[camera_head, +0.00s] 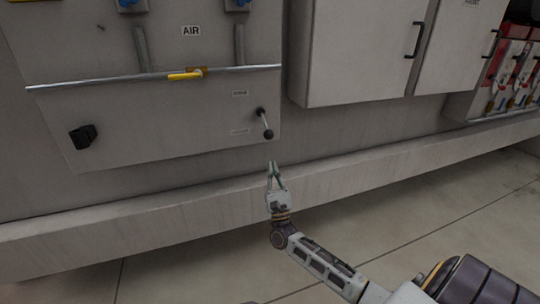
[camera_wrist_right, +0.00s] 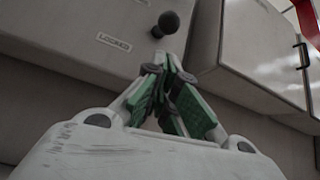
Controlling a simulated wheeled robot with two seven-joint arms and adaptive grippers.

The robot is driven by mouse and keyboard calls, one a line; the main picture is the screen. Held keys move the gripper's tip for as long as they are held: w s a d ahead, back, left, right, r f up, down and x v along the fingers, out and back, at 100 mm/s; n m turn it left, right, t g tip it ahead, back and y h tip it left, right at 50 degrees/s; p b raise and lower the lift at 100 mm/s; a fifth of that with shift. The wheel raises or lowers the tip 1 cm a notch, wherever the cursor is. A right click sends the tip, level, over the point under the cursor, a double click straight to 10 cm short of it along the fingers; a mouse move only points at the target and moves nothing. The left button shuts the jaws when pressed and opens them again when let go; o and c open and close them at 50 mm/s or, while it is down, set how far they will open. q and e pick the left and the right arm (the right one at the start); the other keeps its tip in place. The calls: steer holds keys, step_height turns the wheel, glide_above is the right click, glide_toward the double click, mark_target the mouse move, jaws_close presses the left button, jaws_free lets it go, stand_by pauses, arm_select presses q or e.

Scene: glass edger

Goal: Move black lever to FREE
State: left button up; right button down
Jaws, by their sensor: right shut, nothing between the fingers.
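The black lever (camera_head: 265,124) is a short rod with a round black knob on the right part of the grey panel. It points down and slightly right, between two small labels. In the right wrist view its knob (camera_wrist_right: 168,22) shows beside a label reading LOCKED (camera_wrist_right: 115,42). My right gripper (camera_head: 272,165) is just below the knob and apart from it. Its green-padded fingers (camera_wrist_right: 166,62) are shut and empty, with tips pointing up toward the panel. The upper label (camera_head: 239,93) is too small to read. My left gripper is out of view.
A yellow valve handle (camera_head: 186,75) sits on the pipe under the AIR label (camera_head: 191,31). Grey cabinets (camera_head: 352,50) stand to the right. A ledge (camera_head: 150,219) runs below the panel.

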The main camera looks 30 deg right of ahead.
mark_target(267, 129)
arm_select(q)
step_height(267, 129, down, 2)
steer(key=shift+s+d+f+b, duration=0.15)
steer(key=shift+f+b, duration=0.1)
steer(key=shift+b, duration=0.45)
arm_select(e)
steer(key=x, duration=0.9)
steer(key=shift+w+r, duration=0.2)
steer(key=shift+r, duration=0.1)
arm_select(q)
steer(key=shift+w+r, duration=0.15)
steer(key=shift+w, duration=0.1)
arm_select(e)
steer(key=shift+d, duration=0.1)
arm_select(q)
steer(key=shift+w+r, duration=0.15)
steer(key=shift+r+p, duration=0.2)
steer(key=shift+p, duration=0.1)
